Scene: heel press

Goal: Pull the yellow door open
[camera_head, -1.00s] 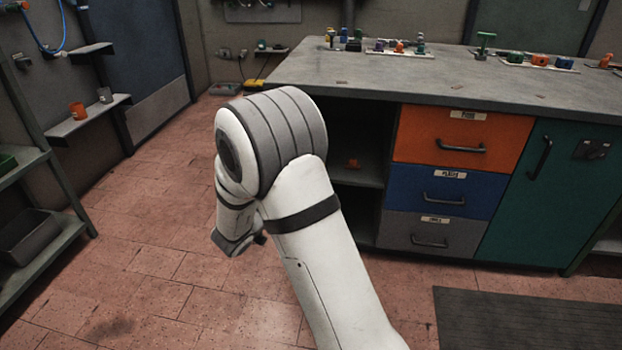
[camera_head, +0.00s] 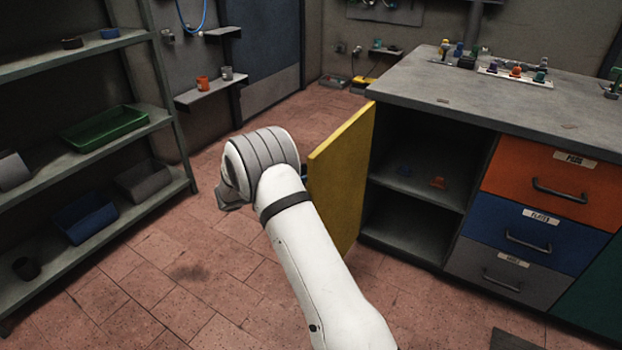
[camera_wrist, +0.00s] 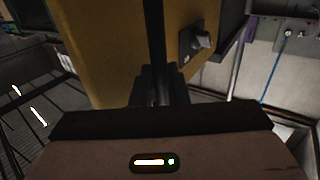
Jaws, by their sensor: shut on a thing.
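The yellow door (camera_head: 345,175) stands swung out from the left end of the workbench cabinet, and the shelf compartment behind it is exposed. In the wrist view the door's yellow face (camera_wrist: 105,45) fills the upper middle, with a dark vertical bar handle (camera_wrist: 155,35) in front of it. My gripper (camera_wrist: 158,88) is shut on the handle at the lower part of that view. A small grey latch or knob (camera_wrist: 200,40) sits on the door to the right of the handle. In the head view my arm hides the gripper and handle.
The open compartment (camera_head: 420,150) holds small blue and orange items. Orange, blue and grey drawers (camera_head: 555,185) lie to its right. A shelving rack (camera_head: 165,150) with trays stands at the left. Tiled floor (camera_head: 180,270) is clear between rack and door.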

